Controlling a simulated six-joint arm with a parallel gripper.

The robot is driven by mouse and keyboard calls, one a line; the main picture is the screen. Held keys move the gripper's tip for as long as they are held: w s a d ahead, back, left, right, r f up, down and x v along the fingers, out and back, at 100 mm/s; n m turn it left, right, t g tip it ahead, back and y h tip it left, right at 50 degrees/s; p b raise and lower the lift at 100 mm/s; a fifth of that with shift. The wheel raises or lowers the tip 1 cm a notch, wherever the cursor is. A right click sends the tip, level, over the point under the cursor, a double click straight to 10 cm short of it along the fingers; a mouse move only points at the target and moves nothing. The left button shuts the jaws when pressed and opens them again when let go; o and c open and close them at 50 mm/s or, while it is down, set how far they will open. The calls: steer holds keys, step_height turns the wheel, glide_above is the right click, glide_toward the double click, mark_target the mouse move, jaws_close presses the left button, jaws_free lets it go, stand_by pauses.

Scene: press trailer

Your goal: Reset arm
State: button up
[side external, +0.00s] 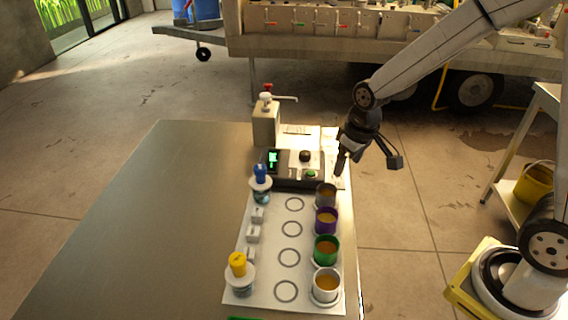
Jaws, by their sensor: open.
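My gripper (341,163) hangs from my arm at the right edge of the metal table (155,200). It points down beside the grey machine (297,162) and behind the row of cups. It is open, and I see nothing held in it. The machine has a small lit green screen (272,157), a black knob (305,156) and a green button (311,174). The gripper appears to the right of the button; I cannot tell how high above the surface it is.
On a white mat (266,288) stand a grey cup (325,192), a purple cup (325,221), a green cup (326,250) and a white cup (326,284). A blue-topped bottle (260,180) and yellow-topped bottle (238,268) stand left. A pump dispenser (266,122) stands behind. The table's left is clear.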

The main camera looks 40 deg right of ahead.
steer(key=s+a+f, duration=0.1)
steer(key=s, duration=0.8)
steer(key=shift+s+m+t, duration=0.2)
steer(key=shift+m+t, duration=0.1)
steer(key=shift+m, duration=0.1)
